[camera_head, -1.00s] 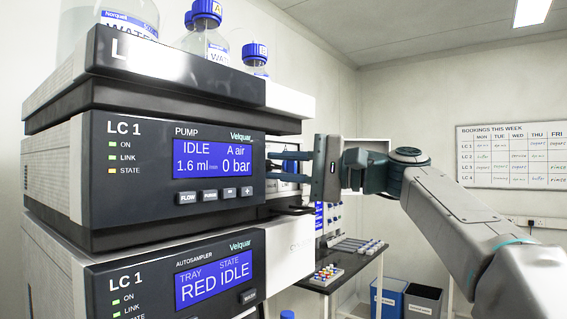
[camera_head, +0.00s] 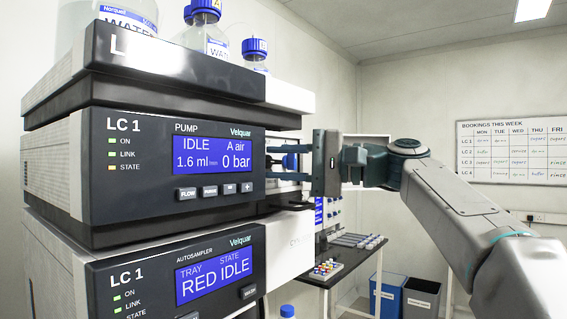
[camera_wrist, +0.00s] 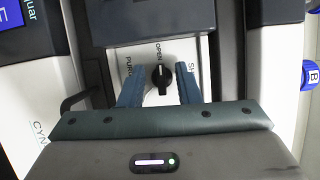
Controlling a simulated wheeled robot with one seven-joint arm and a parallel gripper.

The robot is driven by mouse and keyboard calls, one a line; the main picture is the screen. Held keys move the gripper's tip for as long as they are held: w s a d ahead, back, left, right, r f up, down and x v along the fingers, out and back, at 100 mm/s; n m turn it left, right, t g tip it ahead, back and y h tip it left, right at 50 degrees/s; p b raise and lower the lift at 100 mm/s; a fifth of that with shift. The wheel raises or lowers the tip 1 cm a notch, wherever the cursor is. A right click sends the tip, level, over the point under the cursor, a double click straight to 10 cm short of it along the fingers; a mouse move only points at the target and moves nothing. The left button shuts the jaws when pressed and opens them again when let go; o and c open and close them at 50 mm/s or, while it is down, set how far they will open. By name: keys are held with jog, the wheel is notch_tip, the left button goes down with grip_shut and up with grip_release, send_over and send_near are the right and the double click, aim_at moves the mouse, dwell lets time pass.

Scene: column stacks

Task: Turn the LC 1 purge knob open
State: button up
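The LC 1 pump (camera_head: 165,165) stands in the stack at the left, its display reading IDLE, A air, 1.6 ml and 0 bar. In the wrist view the black purge knob (camera_wrist: 161,78) sits on a white panel, with OPEN printed beyond it and PURGE to its left. Its bar lies roughly in line with the OPEN mark. My gripper (camera_wrist: 159,92) is open, with one blue finger on each side of the knob and a gap to it on both sides. In the head view my gripper (camera_head: 290,162) reaches in at the pump's right side; the knob is hidden there.
The LC 1 autosampler (camera_head: 175,275) sits below the pump, showing RED IDLE. Blue-capped bottles (camera_head: 205,30) stand on top of the stack. A dark table (camera_head: 350,255) with vials and bins (camera_head: 405,297) are behind. A black handle (camera_wrist: 80,100) is left of my fingers.

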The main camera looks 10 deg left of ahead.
jog(key=shift+d, duration=0.1)
jog(key=d+b, duration=0.2)
jog(key=d, duration=1.1)
jog(key=shift+d, duration=0.35)
jog(key=shift+f, duration=0.15)
notch_tip(320, 180, down, 24)
jog(key=s+d+m+t+h, duration=0.2)
jog(key=m+t+h, duration=0.2)
jog(key=h, duration=0.5)
jog(key=s+d+f+n+h, duration=0.1)
jog(key=s+d+f+h, duration=0.2)
jog(key=s+f, duration=0.3)
jog(key=s+d+f+n+h, duration=0.2)
jog(key=s+d+f, duration=0.4)
jog(key=f, duration=0.5)
jog(key=s+d+f+n+g+h, duration=0.1)
jog(key=s+d+f+h, duration=0.3)
jog(key=f, duration=0.5)
jog(key=shift+s+d+n, duration=0.3)
jog(key=shift+s+d, duration=0.15)
jog(key=shift+s, duration=0.45)
jog(key=shift+a, duration=0.15)
